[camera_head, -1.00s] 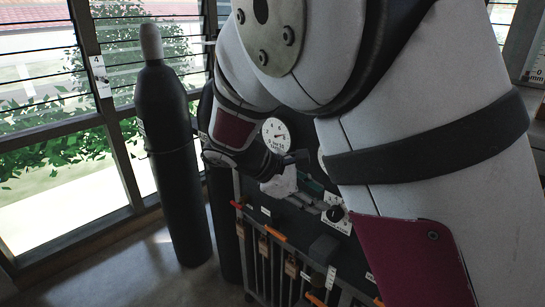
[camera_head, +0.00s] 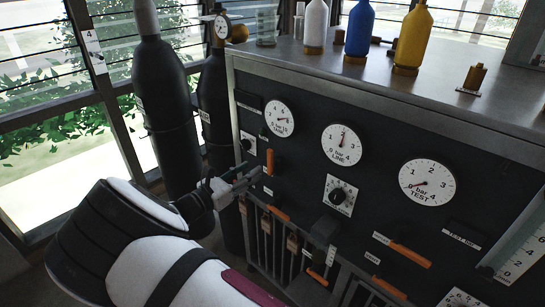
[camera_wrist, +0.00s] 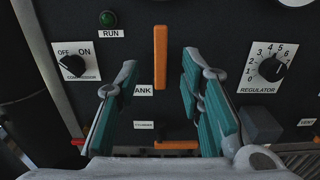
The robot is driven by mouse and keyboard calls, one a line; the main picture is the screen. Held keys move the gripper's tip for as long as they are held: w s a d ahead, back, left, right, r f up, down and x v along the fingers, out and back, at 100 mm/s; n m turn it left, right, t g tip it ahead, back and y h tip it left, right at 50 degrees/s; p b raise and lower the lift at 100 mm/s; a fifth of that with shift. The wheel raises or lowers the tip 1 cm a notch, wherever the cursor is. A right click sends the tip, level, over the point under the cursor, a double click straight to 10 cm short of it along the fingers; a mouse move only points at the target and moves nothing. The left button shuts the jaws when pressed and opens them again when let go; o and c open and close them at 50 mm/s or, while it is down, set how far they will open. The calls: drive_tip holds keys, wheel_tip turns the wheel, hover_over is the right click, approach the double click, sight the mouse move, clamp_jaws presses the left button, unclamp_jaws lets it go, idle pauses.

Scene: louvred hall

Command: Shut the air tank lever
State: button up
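The air tank lever (camera_head: 270,162) is a short orange bar on the dark panel below the tank dial (camera_head: 279,118). It stands upright in the head view and in the wrist view (camera_wrist: 160,57). A label ending in "ANK" (camera_wrist: 143,89) is just below it, partly covered by a finger. My gripper (camera_head: 250,178) comes from the lower left and is close to the lever. In the wrist view my gripper (camera_wrist: 160,76) is open and empty, its teal pads on either side of the lever's line. I cannot tell whether a pad touches the lever.
The compressor switch (camera_wrist: 74,66) is left of the fingers and the regulator knob (camera_wrist: 270,68) right. Other orange levers (camera_head: 409,254) stick out lower on the panel (camera_head: 310,155). Dark gas cylinders (camera_head: 163,105) stand at the left. Bottles (camera_head: 413,38) stand on the bench top.

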sight(268, 158)
drive_tip(key=shift+b+x, duration=0.7)
drive_tip(key=shift+x, duration=3.8)
clamp_jaws()
